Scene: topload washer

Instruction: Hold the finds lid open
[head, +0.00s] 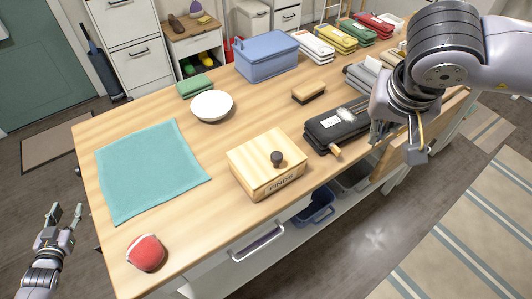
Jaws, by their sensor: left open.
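The wooden finds box (283,189) stands near the front edge of the table, with "FINDS" lettered on its front. Its pale wooden lid (255,152) lies flat and looks closed, with a dark round knob (277,158) on top. My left gripper (67,212) is open and empty, off the table's left end and far from the box. My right gripper (398,143) points down to the right of the box, near the black case and apart from the lid. Its fingers are partly hidden, so its opening is unclear.
A black case (338,122) lies just right of the box. A white bowl (211,106), teal cloth (150,170) and blue bin (267,57) lie behind or left. A red object (147,253) sits at the front left corner. Bare tabletop surrounds the box's left side.

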